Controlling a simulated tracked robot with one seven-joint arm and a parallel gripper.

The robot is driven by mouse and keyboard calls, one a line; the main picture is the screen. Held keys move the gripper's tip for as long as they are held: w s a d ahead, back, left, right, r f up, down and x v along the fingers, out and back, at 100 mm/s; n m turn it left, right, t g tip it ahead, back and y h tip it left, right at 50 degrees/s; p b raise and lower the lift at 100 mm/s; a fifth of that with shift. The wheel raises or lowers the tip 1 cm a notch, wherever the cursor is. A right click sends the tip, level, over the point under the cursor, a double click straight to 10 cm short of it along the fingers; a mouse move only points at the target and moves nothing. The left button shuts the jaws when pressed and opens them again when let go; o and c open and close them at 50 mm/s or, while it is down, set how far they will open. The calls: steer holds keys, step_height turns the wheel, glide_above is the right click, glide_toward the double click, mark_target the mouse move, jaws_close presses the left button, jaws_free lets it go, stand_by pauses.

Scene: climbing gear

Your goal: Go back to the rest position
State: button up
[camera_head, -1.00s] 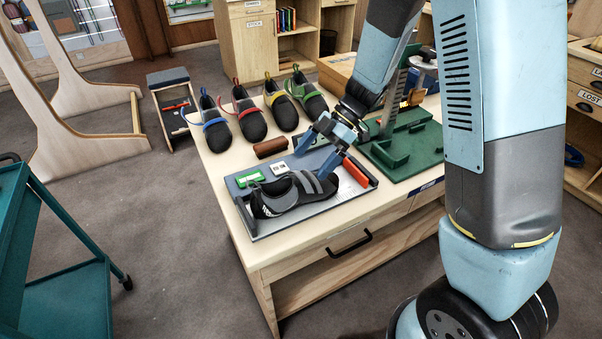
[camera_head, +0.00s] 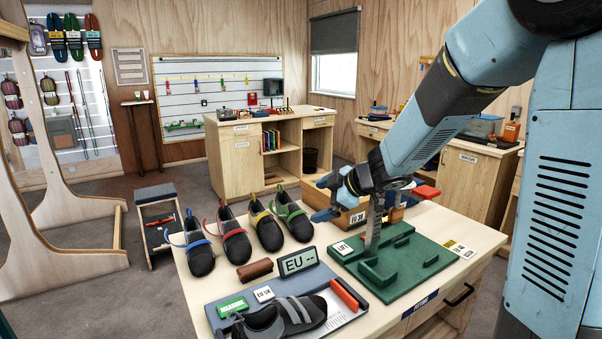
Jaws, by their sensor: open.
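My gripper (camera_head: 328,198) is raised above the table, at the left of the upright post on the green fixture (camera_head: 415,260). Its blue fingers point left and are apart, with nothing seen between them. A grey and black climbing shoe (camera_head: 290,318) lies on the grey measuring tray (camera_head: 212,312) at the front of the table (camera_head: 190,292), clear of my gripper. The tray's display (camera_head: 298,262) reads "EU --". My arm comes in from the upper right.
Several black shoes with coloured loops, such as the red one (camera_head: 235,243), stand at the table's back left. A brown brush (camera_head: 255,270) lies before them. A wooden box (camera_head: 350,222) is behind my gripper. A small stool (camera_head: 157,215) stands left of the table.

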steer(key=s+d+r+m+t+h, duration=0.2)
steer(key=d+r+m+t+h, duration=0.25)
steer(key=d, duration=0.45)
steer(key=s+d+r+m+t+h, duration=0.1)
steer(key=s+d+r+m+h, duration=0.25)
steer(key=d+r+m, duration=0.35)
steer(key=s+d+f+m+g, duration=0.1)
steer(key=s+m+g, duration=0.2)
steer(key=s, duration=0.8)
steer(key=s+f+m+g, duration=0.2)
steer(key=s+m+g, duration=0.1)
steer(key=s, duration=0.8)
steer(key=shift+s+d+m, duration=0.3)
steer(key=shift+d+m, duration=0.1)
steer(key=shift+m, duration=0.05)
